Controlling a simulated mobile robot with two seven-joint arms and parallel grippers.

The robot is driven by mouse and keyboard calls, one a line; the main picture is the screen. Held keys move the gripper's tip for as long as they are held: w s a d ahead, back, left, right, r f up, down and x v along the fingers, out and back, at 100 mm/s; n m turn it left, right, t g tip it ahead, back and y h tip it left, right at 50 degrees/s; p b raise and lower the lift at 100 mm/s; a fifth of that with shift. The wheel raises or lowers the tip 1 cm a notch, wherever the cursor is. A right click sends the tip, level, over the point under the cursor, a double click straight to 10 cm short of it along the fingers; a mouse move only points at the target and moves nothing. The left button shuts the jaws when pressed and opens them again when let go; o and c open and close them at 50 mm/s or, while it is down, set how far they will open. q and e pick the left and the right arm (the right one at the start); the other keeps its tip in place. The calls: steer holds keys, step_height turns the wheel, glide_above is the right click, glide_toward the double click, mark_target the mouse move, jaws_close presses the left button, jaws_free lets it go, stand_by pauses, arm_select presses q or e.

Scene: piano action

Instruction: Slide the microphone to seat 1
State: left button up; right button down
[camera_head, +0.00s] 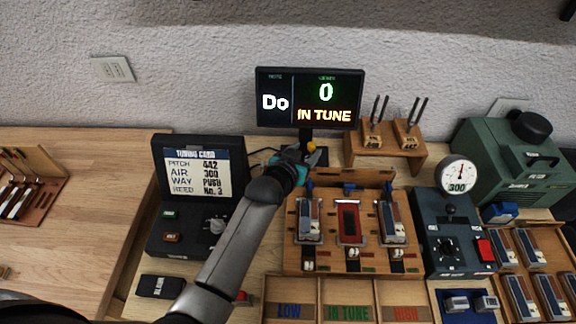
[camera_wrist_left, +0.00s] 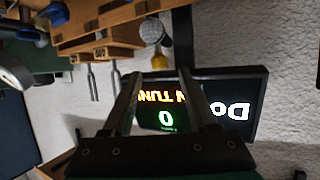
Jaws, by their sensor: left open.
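My left gripper (camera_head: 303,155) reaches in above the back left of the wooden reed block (camera_head: 345,262), in front of the tuner screen's stand. It is open. In the left wrist view its two fingers (camera_wrist_left: 160,74) point toward a small yellow part (camera_wrist_left: 160,61) and a grey ball-shaped head (camera_wrist_left: 152,31), which looks like the microphone. The yellow part lies just past the fingertips; I cannot tell whether they touch it. In the head view the yellow part (camera_head: 311,147) shows at the fingertips, and the gripper hides most of the microphone. Seat 1's marking is not readable. My right gripper is not in view.
The tuner screen (camera_head: 310,98) reads Do, 0, IN TUNE. Tuning forks (camera_head: 392,130) stand behind at right. A card case (camera_head: 198,175) is at left, a gauge box (camera_head: 455,235) at right. Bins marked LOW, IN TUNE and HIGH (camera_head: 345,312) lie in front.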

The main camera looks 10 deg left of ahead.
arm_select(q)
steer(key=p+v, duration=0.1)
steer(key=v, duration=1)
steer(key=shift+s+r, duration=0.2)
steer(key=shift+s, duration=0.15)
